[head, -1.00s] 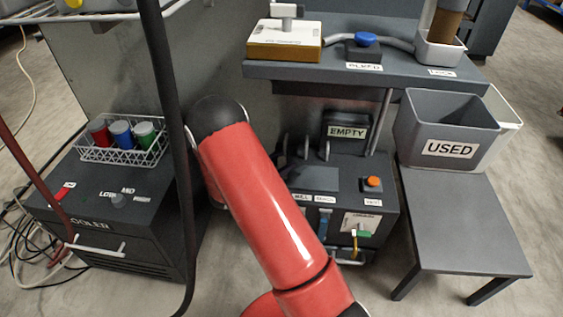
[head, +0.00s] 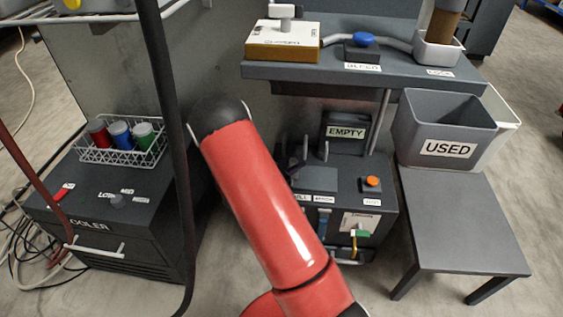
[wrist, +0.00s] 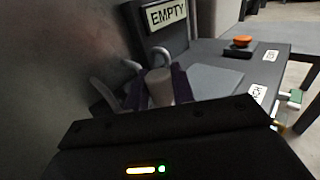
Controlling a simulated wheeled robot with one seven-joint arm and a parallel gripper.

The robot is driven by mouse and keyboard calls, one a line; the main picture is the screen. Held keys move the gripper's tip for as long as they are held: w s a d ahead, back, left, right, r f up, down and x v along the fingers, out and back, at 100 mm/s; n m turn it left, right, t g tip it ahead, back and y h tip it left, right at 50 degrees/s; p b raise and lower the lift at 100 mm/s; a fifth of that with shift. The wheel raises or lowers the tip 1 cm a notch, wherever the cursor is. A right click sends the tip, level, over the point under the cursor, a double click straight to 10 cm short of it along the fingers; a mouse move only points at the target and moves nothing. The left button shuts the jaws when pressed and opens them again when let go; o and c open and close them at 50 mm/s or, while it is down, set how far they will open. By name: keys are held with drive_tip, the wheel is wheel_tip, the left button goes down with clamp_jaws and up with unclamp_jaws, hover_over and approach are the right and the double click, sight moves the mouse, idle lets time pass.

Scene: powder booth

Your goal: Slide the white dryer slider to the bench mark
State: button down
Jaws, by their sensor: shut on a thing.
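The white dryer slider shows in the wrist view as a pale upright cylinder (wrist: 159,87). My gripper (wrist: 157,92) has its dark purple fingers shut on it, one on each side. In the head view my gripper (head: 292,168) shows only as a small dark part at the left end of the dark dryer box (head: 345,185); my red arm hides much of it, and I cannot make out the slider there. A label that seems to read BENCH (head: 322,198) is on the box's front edge, right of another label (head: 300,197). The distance from slider to mark is unclear.
An EMPTY sign (head: 346,132), pale hooks (head: 325,150) and an orange button (head: 372,182) are on the box. A shelf (head: 360,75) overhangs behind it. The USED bin (head: 447,149) stands on a low table (head: 465,225) at right. A grey wall is close at left.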

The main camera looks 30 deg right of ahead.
drive_tip(key=s+d, duration=0.2)
drive_tip(key=d, duration=0.1)
drive_tip(key=s+d, duration=0.4)
drive_tip(key=d, duration=0.1)
drive_tip(key=shift+d, duration=0.35)
drive_tip(key=c, duration=1.3)
unclamp_jaws()
drive_tip(key=shift+d, duration=0.1)
drive_tip(key=shift+o, duration=0.5)
drive_tip(key=shift+a, duration=0.55)
drive_tip(key=a, duration=0.3)
drive_tip(key=s+a, duration=0.1)
drive_tip(key=a, duration=0.2)
drive_tip(key=shift+s+a, duration=0.2)
drive_tip(key=shift+a, duration=0.1)
drive_tip(key=shift+r, duration=0.1)
